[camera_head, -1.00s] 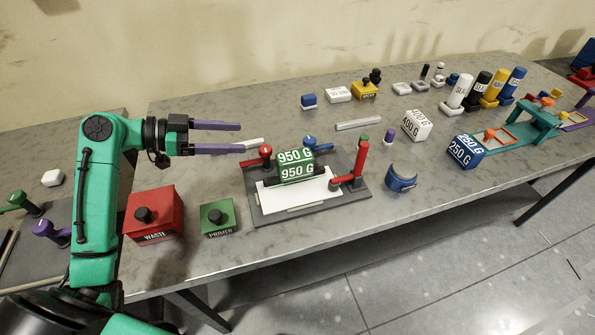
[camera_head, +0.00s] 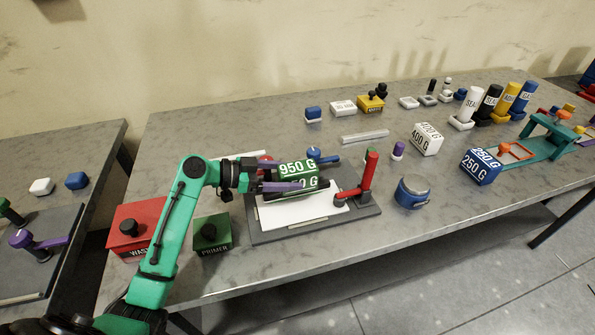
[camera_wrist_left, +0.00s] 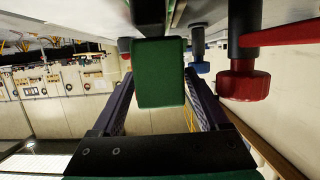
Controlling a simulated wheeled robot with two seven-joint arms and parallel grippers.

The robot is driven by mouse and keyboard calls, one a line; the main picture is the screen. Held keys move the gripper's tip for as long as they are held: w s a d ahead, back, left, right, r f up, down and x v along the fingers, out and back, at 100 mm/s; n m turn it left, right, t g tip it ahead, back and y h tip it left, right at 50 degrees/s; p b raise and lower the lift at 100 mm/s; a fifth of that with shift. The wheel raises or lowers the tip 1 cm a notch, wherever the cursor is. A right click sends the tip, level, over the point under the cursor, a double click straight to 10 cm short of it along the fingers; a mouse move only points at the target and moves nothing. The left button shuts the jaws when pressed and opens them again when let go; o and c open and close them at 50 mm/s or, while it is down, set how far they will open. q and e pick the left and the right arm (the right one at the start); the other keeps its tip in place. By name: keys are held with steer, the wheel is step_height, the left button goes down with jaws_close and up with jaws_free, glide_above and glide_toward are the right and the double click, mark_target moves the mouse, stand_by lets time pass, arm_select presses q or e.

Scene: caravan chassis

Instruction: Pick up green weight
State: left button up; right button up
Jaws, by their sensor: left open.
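The green weight (camera_head: 297,167), marked "950 G", rests on the fixture plate (camera_head: 262,235) in the middle of the table. My left gripper (camera_head: 302,180) is open with its purple fingers reaching in from the left. The near finger crosses the front of the weight and covers part of its lower label; the far finger is mostly hidden. In the left wrist view, the weight's green end face (camera_wrist_left: 160,72) sits between the tips of my left gripper (camera_wrist_left: 162,84). Gaps show beside it, and I cannot tell contact. My right gripper is not in view.
A red-handled clamp (camera_head: 369,178) stands just right of the weight, and a blue-handled one (camera_head: 316,155) behind it. A red waste box (camera_head: 128,232) and green primer box (camera_head: 212,235) stand near my left arm. White (camera_head: 426,139) and blue (camera_head: 480,167) weights stand farther right.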

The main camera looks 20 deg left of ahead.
mark_target(299, 175)
arm_select(q)
steer(key=x, duration=0.3)
jaws_close()
steer(key=shift+w+r, duration=0.1)
steer(key=shift+r, duration=0.1)
